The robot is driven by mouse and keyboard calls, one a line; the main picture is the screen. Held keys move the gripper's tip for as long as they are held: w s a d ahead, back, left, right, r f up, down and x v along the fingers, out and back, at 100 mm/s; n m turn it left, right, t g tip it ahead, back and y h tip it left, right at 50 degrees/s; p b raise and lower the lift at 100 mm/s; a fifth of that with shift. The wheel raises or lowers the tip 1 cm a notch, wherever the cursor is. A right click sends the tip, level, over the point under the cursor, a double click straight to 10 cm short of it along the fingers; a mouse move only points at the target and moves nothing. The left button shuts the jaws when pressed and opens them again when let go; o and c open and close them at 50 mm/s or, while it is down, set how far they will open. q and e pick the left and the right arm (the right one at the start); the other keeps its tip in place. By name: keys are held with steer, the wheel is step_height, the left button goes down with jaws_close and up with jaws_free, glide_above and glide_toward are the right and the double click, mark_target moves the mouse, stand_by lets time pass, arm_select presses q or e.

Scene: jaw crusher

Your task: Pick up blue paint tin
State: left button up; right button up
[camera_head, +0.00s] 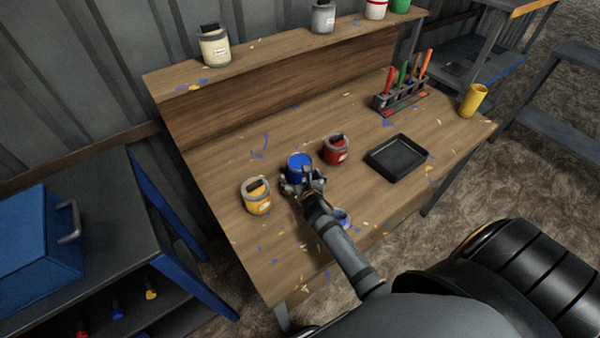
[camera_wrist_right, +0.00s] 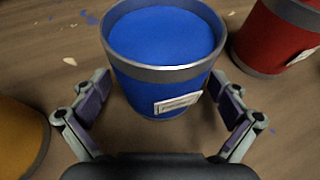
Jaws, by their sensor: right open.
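The blue paint tin (camera_head: 299,164) stands upright on the wooden workbench between the yellow and red tins. In the right wrist view the blue tin (camera_wrist_right: 164,58) shows open-topped, with blue paint, a grey rim and a white label. My right gripper (camera_head: 297,178) is at the near side of the blue tin. In the right wrist view its two fingers (camera_wrist_right: 162,103) are spread wide, one on each side of the tin's lower part, with nothing gripped. Whether a finger touches the tin cannot be told. My left gripper is not in view.
A yellow tin (camera_head: 257,199) stands left and a red tin (camera_head: 336,151) close right. A black tray (camera_head: 396,157), a tool rack (camera_head: 401,97) and a yellow cup (camera_head: 473,100) lie further right. A small blue item (camera_head: 342,218) sits beside my right arm. Several tins stand on the raised shelf (camera_head: 270,48).

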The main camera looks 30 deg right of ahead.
steer(key=shift+w+d+f, duration=0.1)
steer(key=shift+w+f, duration=0.05)
steer(key=shift+w, duration=0.15)
steer(key=shift+s, duration=0.1)
steer(key=shift+c, duration=1)
steer(key=c, duration=1.5)
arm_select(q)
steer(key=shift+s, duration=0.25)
arm_select(e)
steer(key=shift+c, duration=0.2)
steer(key=shift+r, duration=0.25)
